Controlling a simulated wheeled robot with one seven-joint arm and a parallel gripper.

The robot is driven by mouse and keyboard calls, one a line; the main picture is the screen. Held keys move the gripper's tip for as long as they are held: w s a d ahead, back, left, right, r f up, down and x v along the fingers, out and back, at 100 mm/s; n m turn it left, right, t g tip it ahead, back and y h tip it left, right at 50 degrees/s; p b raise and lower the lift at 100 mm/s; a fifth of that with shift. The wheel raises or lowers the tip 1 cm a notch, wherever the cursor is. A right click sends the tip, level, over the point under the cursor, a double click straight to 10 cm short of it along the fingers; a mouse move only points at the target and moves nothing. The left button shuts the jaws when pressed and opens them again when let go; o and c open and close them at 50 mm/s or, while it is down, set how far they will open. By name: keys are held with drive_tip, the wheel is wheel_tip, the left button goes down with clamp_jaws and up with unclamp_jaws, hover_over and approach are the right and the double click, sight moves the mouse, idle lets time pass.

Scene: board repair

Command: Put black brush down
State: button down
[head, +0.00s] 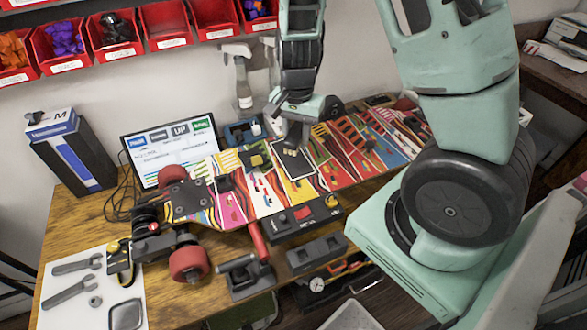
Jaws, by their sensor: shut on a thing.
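My gripper (296,124) is above the middle of the colourful longboard (236,208), pointing down. It is shut on the black brush (293,141), a small dark piece whose pale bristle end shows just above a dark rectangular patch (295,164) on the board. I cannot tell whether the bristles touch the board. Much of the brush is hidden by the gripper.
The wooden table (190,300) also holds a monitor (170,150), a spray bottle (243,85), a blue-black box (72,150), and a white mat (75,310) with wrenches. A red-button control box (303,215) stands before the board. Red bins (165,25) hang on the wall.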

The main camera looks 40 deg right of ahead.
sight(297, 171)
wheel_tip(297, 171, down, 9)
drive_tip(key=shift+f, duration=0.15)
idle(0.4)
drive_tip(key=shift+s+f+b, duration=0.1)
drive_tip(key=shift+f+b, duration=0.5)
